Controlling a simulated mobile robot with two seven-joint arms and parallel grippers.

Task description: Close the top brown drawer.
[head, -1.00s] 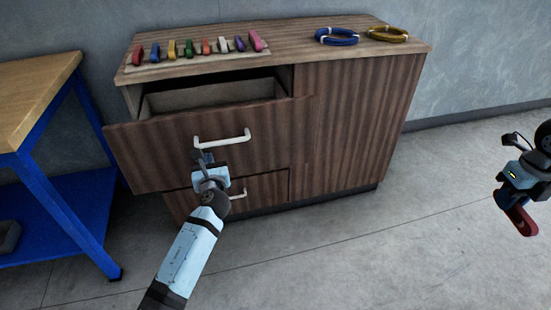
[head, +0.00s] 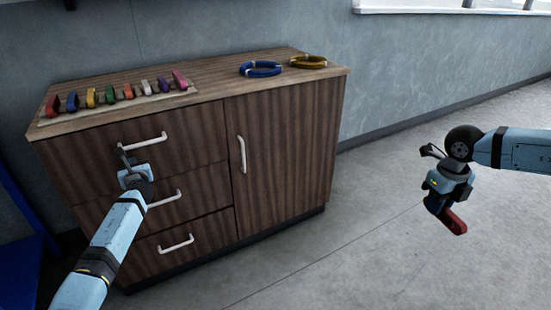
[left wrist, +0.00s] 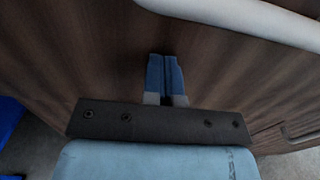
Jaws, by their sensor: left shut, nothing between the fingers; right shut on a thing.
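The top brown drawer (head: 85,165) of the brown cabinet is pushed in, its front looking flush with the cabinet face, with a white handle (head: 142,141) across it. My left gripper (head: 124,158) is shut and empty, its fingertips at the drawer front just below the handle. In the left wrist view its shut blue fingers (left wrist: 165,78) point at the brown wood, under the white handle (left wrist: 240,20); I cannot tell whether they touch. My right gripper (head: 440,200) is out to the right over the floor, shut on a red object (head: 452,221).
Two lower drawers with white handles (head: 176,244) look shut, as does the cabinet door (head: 285,150). Several coloured items (head: 110,95) and a blue (head: 260,69) and a yellow ring (head: 308,62) lie on top. A blue frame (head: 18,220) stands at left. The floor at right is clear.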

